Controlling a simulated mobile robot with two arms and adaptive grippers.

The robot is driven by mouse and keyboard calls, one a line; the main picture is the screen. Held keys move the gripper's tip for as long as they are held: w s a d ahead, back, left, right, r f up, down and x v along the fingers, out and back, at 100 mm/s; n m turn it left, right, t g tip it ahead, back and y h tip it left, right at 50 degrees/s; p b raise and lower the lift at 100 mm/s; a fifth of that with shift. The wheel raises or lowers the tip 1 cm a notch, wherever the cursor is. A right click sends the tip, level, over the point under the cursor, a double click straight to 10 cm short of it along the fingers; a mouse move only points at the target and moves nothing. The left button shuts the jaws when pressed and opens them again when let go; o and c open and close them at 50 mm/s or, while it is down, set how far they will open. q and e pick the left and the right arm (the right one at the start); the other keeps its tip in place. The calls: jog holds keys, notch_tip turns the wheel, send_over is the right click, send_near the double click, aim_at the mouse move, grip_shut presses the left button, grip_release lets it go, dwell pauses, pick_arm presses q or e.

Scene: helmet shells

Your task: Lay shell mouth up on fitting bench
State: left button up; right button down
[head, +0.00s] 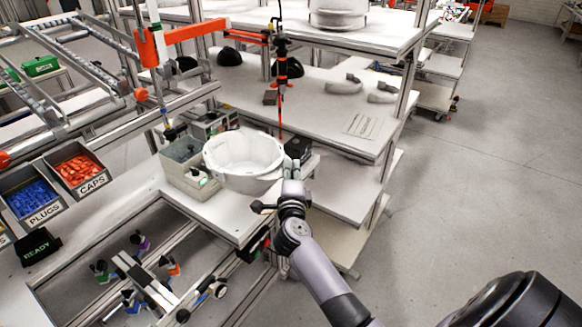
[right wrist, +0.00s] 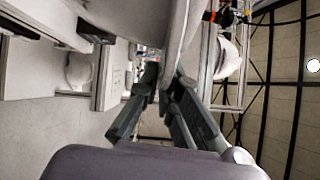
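The white bowl-like shell (head: 240,178) is at the centre left of the head view, its open mouth facing up. It is over the white fitting bench (head: 225,218), beside a grey box with small controls (head: 185,163). I cannot tell whether its underside touches the bench. My right gripper (head: 291,166) is at the shell's right rim. In the right wrist view the fingers (right wrist: 160,78) close on the edge of the shell (right wrist: 180,32), one on each side of its wall. The finger contact is partly hidden. My left gripper is not in view.
Bins of blue plugs (head: 35,197) and orange caps (head: 77,170) stand at the left. A tool hangs from an orange arm (head: 200,30) behind the shell. White shelves (head: 335,110) with dark and white pieces stand behind. The floor at right is clear.

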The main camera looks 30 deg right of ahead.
notch_tip(320, 180, down, 6)
jog(key=b, duration=0.3)
jog(key=shift+f, duration=0.1)
dwell(0.4)
jog(key=c, duration=1.7)
grip_release()
jog(key=v, duration=1.2)
